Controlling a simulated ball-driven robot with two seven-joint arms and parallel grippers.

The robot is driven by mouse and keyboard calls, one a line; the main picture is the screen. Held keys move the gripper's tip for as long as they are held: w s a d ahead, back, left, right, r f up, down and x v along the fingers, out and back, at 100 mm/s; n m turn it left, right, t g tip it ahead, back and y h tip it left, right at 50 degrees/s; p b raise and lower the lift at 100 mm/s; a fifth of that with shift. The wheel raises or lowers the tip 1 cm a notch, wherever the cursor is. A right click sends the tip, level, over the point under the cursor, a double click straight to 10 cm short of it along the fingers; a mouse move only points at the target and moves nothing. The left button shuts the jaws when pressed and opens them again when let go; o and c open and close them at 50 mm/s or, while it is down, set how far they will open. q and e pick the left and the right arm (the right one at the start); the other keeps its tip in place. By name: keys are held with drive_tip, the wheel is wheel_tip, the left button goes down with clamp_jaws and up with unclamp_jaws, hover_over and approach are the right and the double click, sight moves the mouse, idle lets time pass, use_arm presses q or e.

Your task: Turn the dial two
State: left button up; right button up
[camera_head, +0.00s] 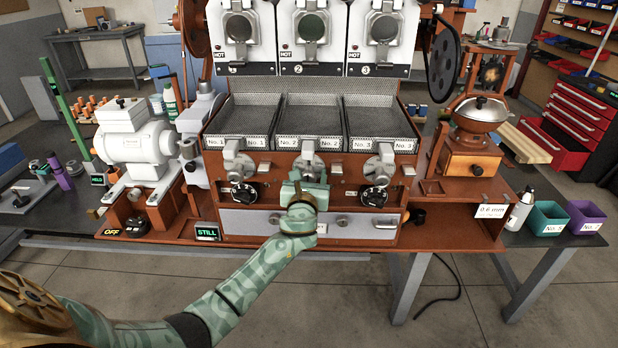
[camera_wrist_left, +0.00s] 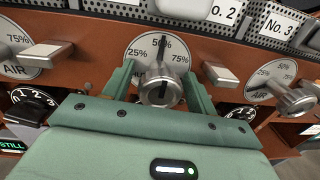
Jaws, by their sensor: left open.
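Dial two is not visible; my left gripper (camera_head: 308,178) covers the middle of the roaster's front, where it would sit between the left black dial (camera_head: 244,193) and the right black dial (camera_head: 374,196). The gripper is open, facing the panel. In the left wrist view its green fingers (camera_wrist_left: 160,92) stand either side of the middle metal air lever (camera_wrist_left: 160,78), whose scale reads 25%, 50%, 75%. Contact cannot be told. The left numbered dial (camera_wrist_left: 35,103) and part of the right one (camera_wrist_left: 241,113) show beside the gripper. My right gripper is out of view.
Above are three mesh trays (camera_head: 312,118) labelled No. 1 to No. 3. A grey drawer front (camera_head: 258,222) lies below the dials. A lit STILL sign (camera_head: 207,232) is at lower left. Open floor lies in front.

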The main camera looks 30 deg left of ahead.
use_arm(q)
drive_tip(key=shift+c, duration=0.4)
drive_tip(key=c, duration=0.9)
